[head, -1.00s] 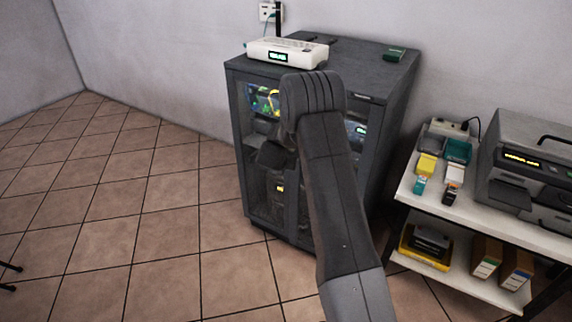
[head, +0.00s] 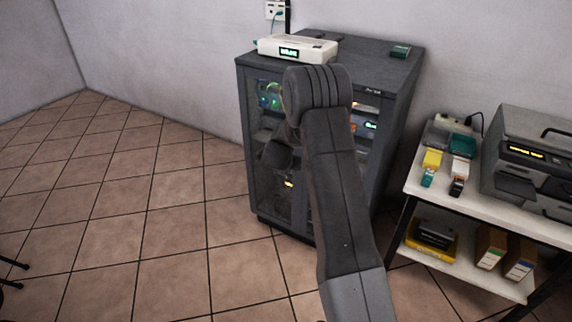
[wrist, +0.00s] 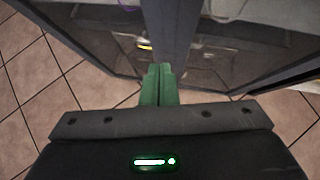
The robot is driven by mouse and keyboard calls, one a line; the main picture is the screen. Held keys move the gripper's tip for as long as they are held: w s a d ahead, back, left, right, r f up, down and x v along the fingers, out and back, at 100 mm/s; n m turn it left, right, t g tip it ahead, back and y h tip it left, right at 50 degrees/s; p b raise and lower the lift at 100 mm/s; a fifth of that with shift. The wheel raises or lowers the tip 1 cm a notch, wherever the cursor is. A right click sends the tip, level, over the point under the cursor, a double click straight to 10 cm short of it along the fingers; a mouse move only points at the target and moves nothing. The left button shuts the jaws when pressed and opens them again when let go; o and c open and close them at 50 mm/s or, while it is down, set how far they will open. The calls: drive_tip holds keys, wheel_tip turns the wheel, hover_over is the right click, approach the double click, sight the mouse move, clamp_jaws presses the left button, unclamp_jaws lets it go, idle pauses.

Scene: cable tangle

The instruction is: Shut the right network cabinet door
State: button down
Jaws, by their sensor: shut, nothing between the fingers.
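The dark grey network cabinet (head: 386,75) stands against the wall, with glass doors in dark frames on its front. The left door (head: 265,180) shows beside my arm in the head view. The right door (head: 366,150) is mostly hidden behind my arm; I cannot tell there how far it stands open. In the wrist view, a dark upright door frame (wrist: 168,35) runs down the middle, with glass on both sides. My gripper (wrist: 158,72) is shut and empty, its green fingertips close to the foot of that frame; contact is unclear. The head view hides the fingers behind my arm.
A white router (head: 297,49) and a small green box (head: 400,51) lie on the cabinet top. A white shelf cart (head: 425,188) with a printer (head: 540,150) stands close on the right.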

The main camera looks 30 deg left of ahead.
drive_tip(key=a+v, duration=0.1)
drive_tip(key=v, duration=0.8)
drive_tip(key=shift+a+p, duration=0.2)
drive_tip(key=shift+p, duration=0.2)
drive_tip(key=shift+r, duration=0.1)
